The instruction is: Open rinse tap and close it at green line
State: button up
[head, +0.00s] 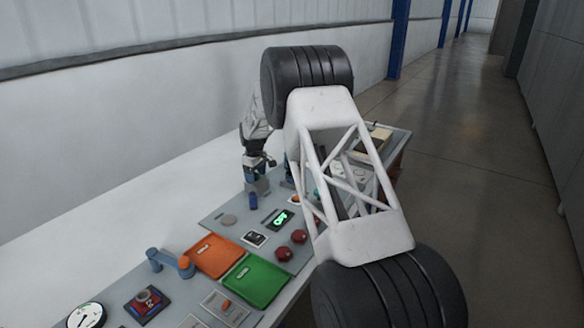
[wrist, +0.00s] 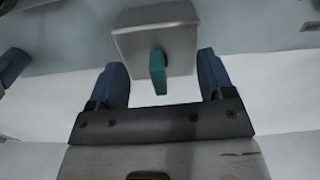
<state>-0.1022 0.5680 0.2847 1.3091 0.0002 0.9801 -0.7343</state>
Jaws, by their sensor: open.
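In the wrist view, a teal lever (wrist: 158,72) stands out from a light grey box (wrist: 155,35); it looks like the tap handle. My gripper (wrist: 161,60) is open, with one blue finger on each side of the lever. Clear gaps show between the lever and both fingers. The lever cannot be made out there. I cannot make out a green line used as a level mark.
The grey console (head: 235,215) carries an orange tray (head: 212,256), a green tray (head: 257,282), red knobs (head: 291,245) and a lit green display (head: 284,218). A wall runs along the left.

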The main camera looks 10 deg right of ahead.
jog(key=shift+r, duration=0.1)
dwell(0.4)
jog(key=shift+r, duration=3.4)
jog(key=shift+s+d+r, duration=0.2)
jog(key=shift+s+r, duration=0.2)
jog(key=shift+r, duration=0.15)
jog(key=s+d+r+m, duration=0.2)
jog(key=s+r, duration=0.5)
jog(key=s, duration=0.4)
jog(key=s+d+r+m+t, duration=0.1)
jog(key=s+d+r, duration=0.2)
jog(key=s+r, duration=0.55)
jog(key=s+d+r+m, duration=0.2)
jog(key=s+r, duration=0.2)
jog(key=s, duration=0.9)
jog(key=s+d+f+m, duration=0.1)
jog(key=s+f+m, duration=0.1)
jog(key=s, duration=1.7)
jog(key=s+d+f+m+t, duration=0.1)
jog(key=s+d+f+m, duration=0.1)
jog(key=s, duration=1.7)
jog(key=shift+d+f+m+t, duration=0.2)
jog(key=shift+f+m+t, duration=0.1)
jog(key=shift+f+m, duration=0.1)
